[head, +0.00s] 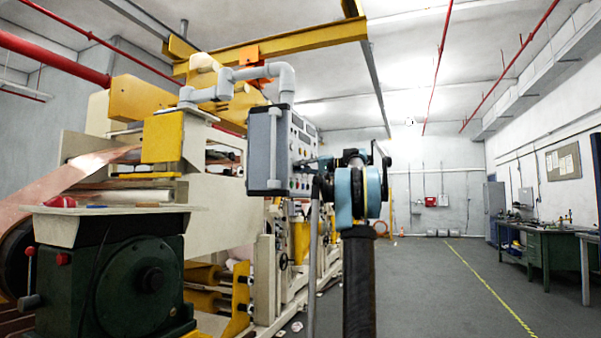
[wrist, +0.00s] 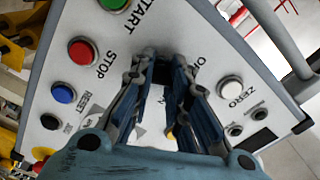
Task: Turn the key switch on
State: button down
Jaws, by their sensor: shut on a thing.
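The control panel (head: 265,150) is a grey box on the machine's jointed arm, with its button face turned to the right. It fills most of the wrist view (wrist: 218,58), tilted. My gripper (head: 313,163) reaches its face from the right. In the wrist view my gripper (wrist: 165,58) has both fingertips close together at the panel, shut on a small dark part that I take to be the key switch. The fingers hide most of it and part of its lettering. Its turned position cannot be told.
Around the fingers are a green START button (wrist: 112,4), a red STOP button (wrist: 82,51), a blue button (wrist: 63,93) and a white ZERO button (wrist: 230,88). The yellow machine (head: 165,140) stands at left. Open floor (head: 430,290) lies to the right, with a green workbench (head: 555,250) beyond.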

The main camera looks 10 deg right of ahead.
jog(key=m, duration=1)
jog(key=shift+d+f+m, duration=0.1)
jog(key=shift+f+m, duration=0.05)
jog(key=shift+m, duration=0.25)
dwell(0.4)
jog(key=c, duration=1.3)
grip_release()
jog(key=v, duration=1.2)
jog(key=shift+w, duration=0.1)
